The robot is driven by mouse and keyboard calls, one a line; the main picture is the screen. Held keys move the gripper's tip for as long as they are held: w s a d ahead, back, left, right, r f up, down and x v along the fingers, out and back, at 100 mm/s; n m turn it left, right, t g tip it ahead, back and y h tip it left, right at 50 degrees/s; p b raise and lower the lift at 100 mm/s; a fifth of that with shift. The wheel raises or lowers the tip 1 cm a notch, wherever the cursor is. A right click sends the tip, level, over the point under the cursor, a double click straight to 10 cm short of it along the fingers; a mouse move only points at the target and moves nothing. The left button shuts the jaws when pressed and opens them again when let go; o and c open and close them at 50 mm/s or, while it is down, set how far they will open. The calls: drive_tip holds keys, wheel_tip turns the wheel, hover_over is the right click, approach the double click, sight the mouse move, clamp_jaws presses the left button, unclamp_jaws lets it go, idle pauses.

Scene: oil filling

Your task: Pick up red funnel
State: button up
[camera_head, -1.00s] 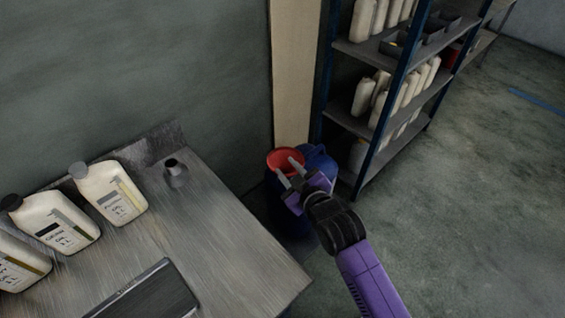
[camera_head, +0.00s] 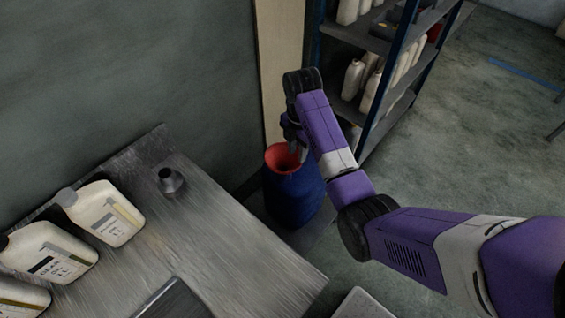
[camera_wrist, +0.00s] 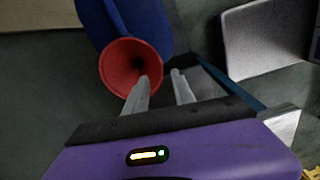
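The red funnel (camera_head: 277,157) sits on top of the blue drum (camera_head: 292,200), beside the wall post. In the wrist view the funnel (camera_wrist: 113,67) shows its wide round mouth and dark centre hole, with the blue drum (camera_wrist: 152,22) behind it. My gripper (camera_head: 297,152) hangs at the funnel's right rim in the head view, pointing down. The right finger is clear of the funnel.
A metal table (camera_head: 235,235) at the left holds white jugs (camera_head: 107,213) and a small dark grey funnel-shaped piece (camera_head: 171,181). A shelf rack (camera_head: 385,115) with several white bottles stands right behind my arm. The floor at the right (camera_head: 490,130) is mostly clear.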

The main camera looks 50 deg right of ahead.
sight(296, 170)
drive_tip(key=shift+s+f+p, duration=0.1)
drive_tip(key=shift+f+p, duration=0.4)
drive_tip(key=shift+f, duration=3.45)
drive_tip(key=shift+c, duration=0.2)
clamp_jaws()
drive_tip(key=shift+a, duration=0.1)
